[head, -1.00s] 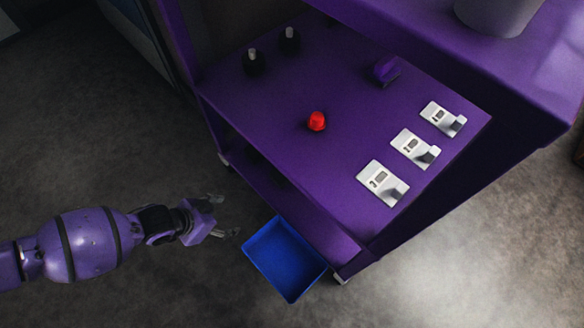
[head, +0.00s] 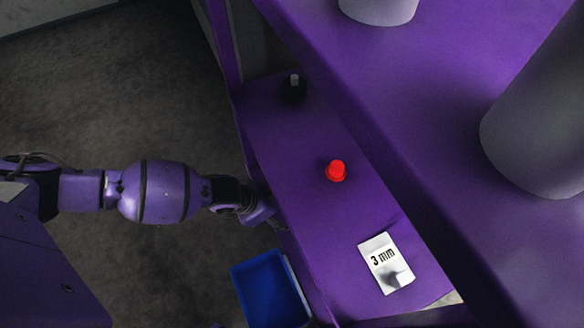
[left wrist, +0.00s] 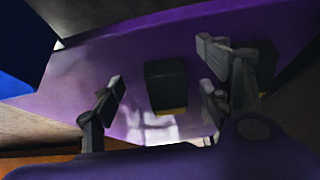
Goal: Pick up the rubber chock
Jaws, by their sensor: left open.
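A dark block with a yellow lower edge, which looks like the rubber chock (left wrist: 166,80), rests on a purple surface in the left wrist view. My left gripper (left wrist: 162,88) is open, with its fingers on either side of the block and visible gaps to both. Whether the fingers are level with it in depth, I cannot tell. In the head view my left gripper (head: 262,212) reaches the left edge of the purple shelf. Its fingertips are hidden there, and the chock cannot be made out in that view.
The purple shelf (head: 310,225) carries a red knob-like piece (head: 336,171), a black piece with a pale top (head: 294,88) and a white "3 mm" card (head: 379,258). A blue bin (head: 268,290) is below the arm. Grey cylinders (head: 545,130) stand on the higher purple deck.

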